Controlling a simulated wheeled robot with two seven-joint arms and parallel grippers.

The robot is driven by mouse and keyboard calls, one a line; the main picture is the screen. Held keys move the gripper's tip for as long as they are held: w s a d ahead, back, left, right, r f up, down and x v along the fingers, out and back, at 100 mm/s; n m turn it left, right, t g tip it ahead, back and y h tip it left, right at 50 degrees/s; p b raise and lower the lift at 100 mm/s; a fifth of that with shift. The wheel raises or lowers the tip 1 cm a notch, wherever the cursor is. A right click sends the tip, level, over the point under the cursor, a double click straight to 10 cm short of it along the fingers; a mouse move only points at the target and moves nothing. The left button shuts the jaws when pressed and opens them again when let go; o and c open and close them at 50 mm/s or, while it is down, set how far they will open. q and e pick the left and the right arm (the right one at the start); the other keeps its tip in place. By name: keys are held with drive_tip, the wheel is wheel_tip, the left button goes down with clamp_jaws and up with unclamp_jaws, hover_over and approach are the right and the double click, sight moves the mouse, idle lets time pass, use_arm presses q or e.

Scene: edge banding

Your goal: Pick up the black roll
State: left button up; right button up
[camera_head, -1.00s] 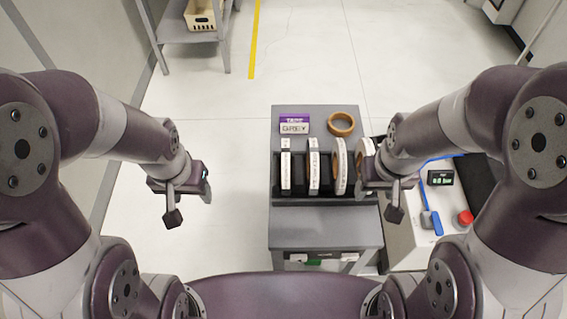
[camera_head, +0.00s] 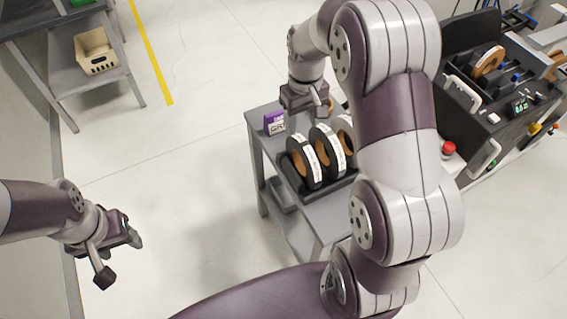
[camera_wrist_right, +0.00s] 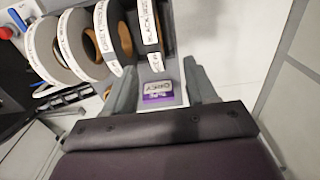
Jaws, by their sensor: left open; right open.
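The black roll (camera_wrist_right: 147,30), with "BLACK" readable on its white label, stands upright at the right end of the row in the right wrist view. In the head view the black roll (camera_head: 300,160) is at the left end of the rack (camera_head: 320,194). My right gripper (camera_head: 308,106) is open and empty, at the far side of the rack; its fingers (camera_wrist_right: 162,78) show apart in the wrist view, with the purple and white box (camera_wrist_right: 158,95) seen between them. My left gripper (camera_head: 118,258) is open and empty over the floor, far from the rack.
The grey roll (camera_wrist_right: 112,38) stands close beside the black one, with more rolls (camera_wrist_right: 68,48) beyond it. My right arm hides part of the cart (camera_head: 252,128). A machine (camera_head: 490,95) stands right; a shelf (camera_head: 75,85) stands upper left. Floor left of the cart is clear.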

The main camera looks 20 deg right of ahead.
sight(305, 144)
drive_tip(key=f, duration=0.4)
drive_tip(key=d+f+p, duration=0.1)
drive_tip(key=f, duration=0.3)
drive_tip(key=f+p, duration=0.1)
drive_tip(key=f, duration=0.4)
drive_tip(key=shift+w+d, duration=0.2)
drive_tip(key=shift+r, duration=0.1)
clamp_jaws()
